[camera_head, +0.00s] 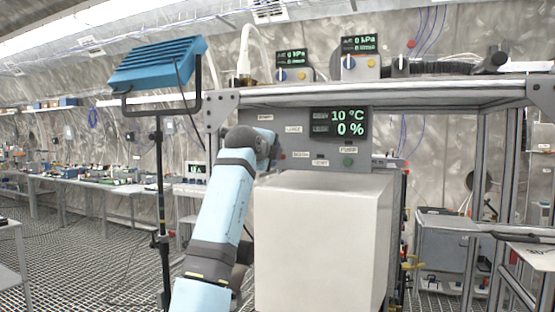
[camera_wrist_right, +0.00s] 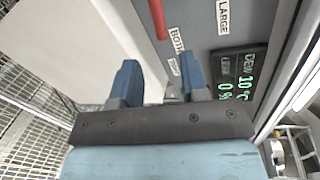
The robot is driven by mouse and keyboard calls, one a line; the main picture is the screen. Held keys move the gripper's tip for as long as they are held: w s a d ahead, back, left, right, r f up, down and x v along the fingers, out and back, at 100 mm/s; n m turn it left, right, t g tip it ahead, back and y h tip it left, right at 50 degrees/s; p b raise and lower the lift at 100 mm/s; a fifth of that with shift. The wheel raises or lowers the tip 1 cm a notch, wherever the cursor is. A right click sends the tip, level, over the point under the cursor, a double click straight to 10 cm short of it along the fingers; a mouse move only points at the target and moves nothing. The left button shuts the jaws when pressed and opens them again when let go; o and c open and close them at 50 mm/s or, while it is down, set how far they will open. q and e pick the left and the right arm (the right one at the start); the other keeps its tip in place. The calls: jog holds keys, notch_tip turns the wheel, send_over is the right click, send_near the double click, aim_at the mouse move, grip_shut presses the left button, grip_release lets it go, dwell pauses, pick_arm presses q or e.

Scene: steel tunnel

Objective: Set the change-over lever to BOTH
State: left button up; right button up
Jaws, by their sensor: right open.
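The change-over lever shows as a red bar (camera_wrist_right: 157,18) at the top of the right wrist view, its upper end cut off by the frame. The BOTH label (camera_wrist_right: 176,39) and LARGE label (camera_wrist_right: 222,16) are on the grey panel (camera_wrist_right: 195,20) to its right. My right gripper (camera_wrist_right: 160,84) is open and empty; the lever lies beyond its fingertips, apart from both. In the head view my arm covers part of the panel (camera_head: 335,152), so lever and gripper are mostly hidden there. The LARGE label (camera_head: 294,129) shows. My left gripper is not in view.
A large white box (camera_head: 315,245) stands below the panel. The panel display (camera_head: 338,123) reads 10 °C and 0 %. A blue lamp on a black stand (camera_head: 160,65) is at the left. A shelf (camera_head: 420,95) runs above the panel.

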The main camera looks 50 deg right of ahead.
jog(key=v, duration=0.5)
dwell(0.4)
